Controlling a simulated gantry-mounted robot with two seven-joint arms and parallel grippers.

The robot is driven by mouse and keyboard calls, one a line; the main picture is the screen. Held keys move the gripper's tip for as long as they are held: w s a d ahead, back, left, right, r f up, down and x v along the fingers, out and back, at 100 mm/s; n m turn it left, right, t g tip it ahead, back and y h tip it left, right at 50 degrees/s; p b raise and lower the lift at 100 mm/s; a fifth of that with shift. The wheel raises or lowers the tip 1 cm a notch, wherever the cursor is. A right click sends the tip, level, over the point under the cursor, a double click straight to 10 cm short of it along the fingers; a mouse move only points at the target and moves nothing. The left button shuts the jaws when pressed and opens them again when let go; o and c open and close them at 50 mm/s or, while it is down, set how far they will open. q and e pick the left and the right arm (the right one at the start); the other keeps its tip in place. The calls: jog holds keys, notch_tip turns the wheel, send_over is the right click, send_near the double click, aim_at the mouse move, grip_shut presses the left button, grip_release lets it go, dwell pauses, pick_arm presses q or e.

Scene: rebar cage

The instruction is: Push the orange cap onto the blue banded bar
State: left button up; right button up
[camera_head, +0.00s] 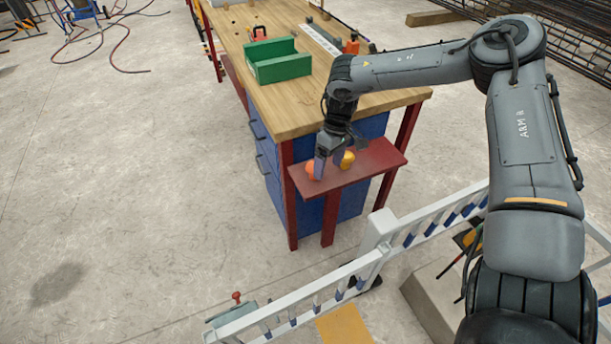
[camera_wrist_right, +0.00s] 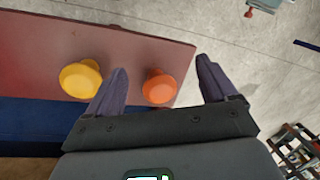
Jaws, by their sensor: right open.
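The orange cap (camera_head: 311,171) stands on a red shelf (camera_head: 362,173) at the end of the workbench. My right gripper (camera_head: 321,165) is low over the shelf, partly hiding the cap in the head view. In the right wrist view the orange cap (camera_wrist_right: 159,86) shows between the spread fingers of my right gripper (camera_wrist_right: 162,66), with gaps on both sides. A yellow cap (camera_wrist_right: 81,79) stands beside it, outside the left-hand finger. I cannot make out the blue banded bar with certainty. My left gripper is not in view.
The wooden workbench (camera_head: 283,101) carries a green bin (camera_head: 281,70) and small tools. A white railing (camera_head: 335,280) with blue parts runs in front of the shelf. Bundles of dark rebar (camera_head: 575,45) lie at the back right. The floor at left is mostly clear.

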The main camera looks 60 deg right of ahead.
jog(key=w+r+h+b, duration=0.1)
jog(key=w+r, duration=0.1)
jog(key=w+r+h+b, duration=0.1)
jog(key=w, duration=0.1)
jog(key=shift+d+r+n, duration=0.15)
jog(key=shift+r+n, duration=0.25)
jog(key=shift+w+r, duration=0.3)
jog(key=shift+w, duration=0.1)
notch_tip(320, 180, down, 5)
jog(key=b, duration=0.2)
jog(key=shift+f+b, duration=0.1)
jog(key=shift+b, duration=0.2)
notch_tip(320, 180, down, 4)
jog(key=b, duration=0.3)
jog(key=shift+w+d+f, duration=0.1)
jog(key=shift+d+f, duration=0.05)
jog(key=shift+f, duration=0.45)
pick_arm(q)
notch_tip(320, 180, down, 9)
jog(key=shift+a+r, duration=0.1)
